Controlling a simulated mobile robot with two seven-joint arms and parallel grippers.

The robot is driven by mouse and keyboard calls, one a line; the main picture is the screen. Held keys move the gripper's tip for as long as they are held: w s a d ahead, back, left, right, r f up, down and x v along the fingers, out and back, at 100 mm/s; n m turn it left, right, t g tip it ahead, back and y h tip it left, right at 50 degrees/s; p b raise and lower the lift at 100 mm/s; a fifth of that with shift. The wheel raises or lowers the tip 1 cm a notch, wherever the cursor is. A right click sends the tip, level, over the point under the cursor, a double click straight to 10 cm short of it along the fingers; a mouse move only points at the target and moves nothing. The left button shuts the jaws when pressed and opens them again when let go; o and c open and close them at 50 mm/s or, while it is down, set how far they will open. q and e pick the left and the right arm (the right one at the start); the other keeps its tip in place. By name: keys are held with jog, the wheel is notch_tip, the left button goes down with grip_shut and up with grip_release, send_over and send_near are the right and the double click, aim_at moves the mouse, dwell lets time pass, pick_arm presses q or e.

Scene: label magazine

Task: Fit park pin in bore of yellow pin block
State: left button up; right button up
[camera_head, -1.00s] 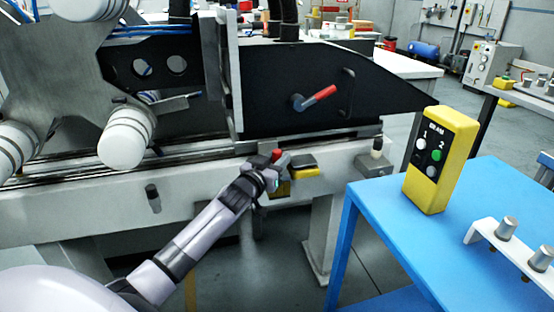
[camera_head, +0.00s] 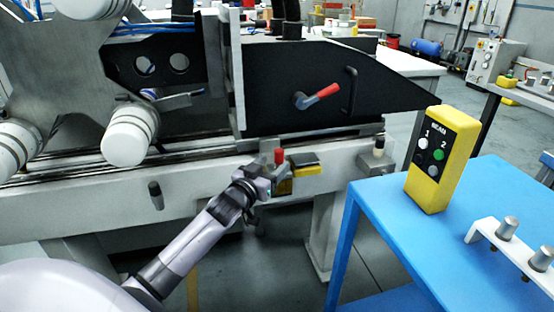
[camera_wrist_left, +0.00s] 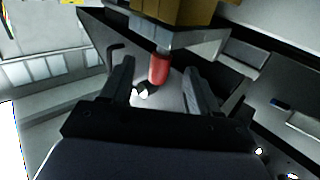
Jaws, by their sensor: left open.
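The park pin has a red knob (camera_head: 279,156) and stands about upright at the front of the machine rail. It also shows in the left wrist view (camera_wrist_left: 158,68), where its grey part meets the yellow pin block (camera_wrist_left: 180,11). In the head view the yellow pin block (camera_head: 284,187) is partly hidden behind my gripper. How deep the pin sits in the bore is hidden. My left gripper (camera_head: 260,186) is open, just left of and below the pin. In the wrist view the red knob lies beyond and between the spread fingers, seemingly not gripped. My right gripper is not in view.
A yellow-topped black part (camera_head: 306,170) sits right beside the block. A black panel with a red-handled lever (camera_head: 318,97) rises above the rail. A blue table (camera_head: 390,218) with a yellow button box (camera_head: 441,160) stands to the right.

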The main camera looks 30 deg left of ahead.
pick_arm(q)
jog(key=shift+s+d, duration=0.1)
jog(key=shift+s, duration=1.3)
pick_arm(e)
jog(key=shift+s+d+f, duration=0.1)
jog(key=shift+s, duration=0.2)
